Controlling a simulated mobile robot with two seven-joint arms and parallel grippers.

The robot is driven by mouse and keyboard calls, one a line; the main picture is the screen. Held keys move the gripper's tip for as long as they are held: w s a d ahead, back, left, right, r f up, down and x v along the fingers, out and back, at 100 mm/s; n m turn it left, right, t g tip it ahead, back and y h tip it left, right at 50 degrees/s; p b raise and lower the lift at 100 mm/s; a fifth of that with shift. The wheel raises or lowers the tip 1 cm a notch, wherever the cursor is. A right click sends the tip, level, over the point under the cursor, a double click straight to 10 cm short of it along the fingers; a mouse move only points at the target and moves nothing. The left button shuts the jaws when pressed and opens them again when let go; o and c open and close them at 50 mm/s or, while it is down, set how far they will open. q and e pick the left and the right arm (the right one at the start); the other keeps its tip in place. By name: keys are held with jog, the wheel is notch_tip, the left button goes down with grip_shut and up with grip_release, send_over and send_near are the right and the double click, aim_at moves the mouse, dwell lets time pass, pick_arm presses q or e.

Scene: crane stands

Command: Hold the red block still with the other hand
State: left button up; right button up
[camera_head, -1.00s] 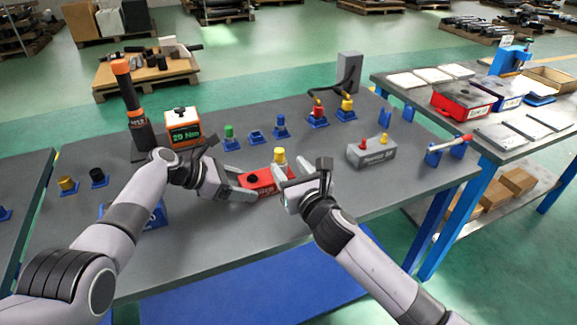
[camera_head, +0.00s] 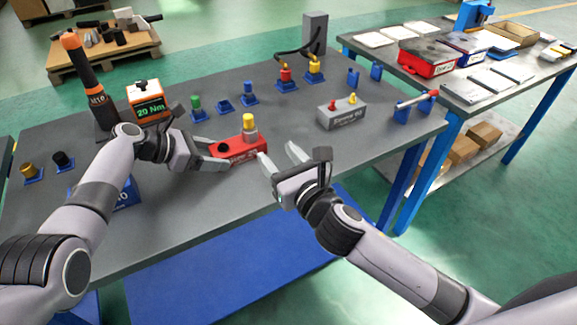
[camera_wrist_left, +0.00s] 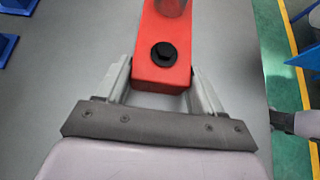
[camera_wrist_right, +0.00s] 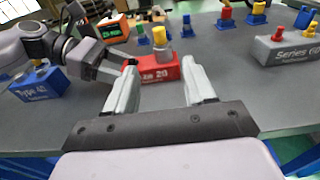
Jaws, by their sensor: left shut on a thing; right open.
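The red block (camera_head: 238,150) lies on the grey table, with a yellow-topped cylinder (camera_head: 249,126) upright on its right part and a dark round plug at its left end. My left gripper (camera_head: 222,152) is shut on the left end of the block. In the left wrist view the block (camera_wrist_left: 163,70) sits between the two fingers, its dark plug facing up. My right gripper (camera_head: 279,157) is open and empty, to the right of the block and apart from it. In the right wrist view the block (camera_wrist_right: 160,70) shows beyond the open fingers.
A grey block (camera_head: 340,116) with red and yellow tops stands to the right. Several blue holders with coloured plugs stand behind, beside an orange torque display (camera_head: 146,100). A blue block (camera_head: 124,196) sits near my left arm. The table's front edge is below my right gripper.

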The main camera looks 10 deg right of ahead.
pick_arm(q)
jog(key=shift+f, duration=0.1)
pick_arm(e)
jog(key=shift+v, duration=1.7)
pick_arm(q)
jog(key=o, duration=1.3)
jog(key=shift+o, duration=0.2)
jog(key=shift+v, duration=0.85)
jog(key=v, duration=0.9)
jog(key=shift+s+a+r, duration=0.2)
jog(key=shift+a+r, duration=0.2)
jog(key=shift+a, duration=0.1)
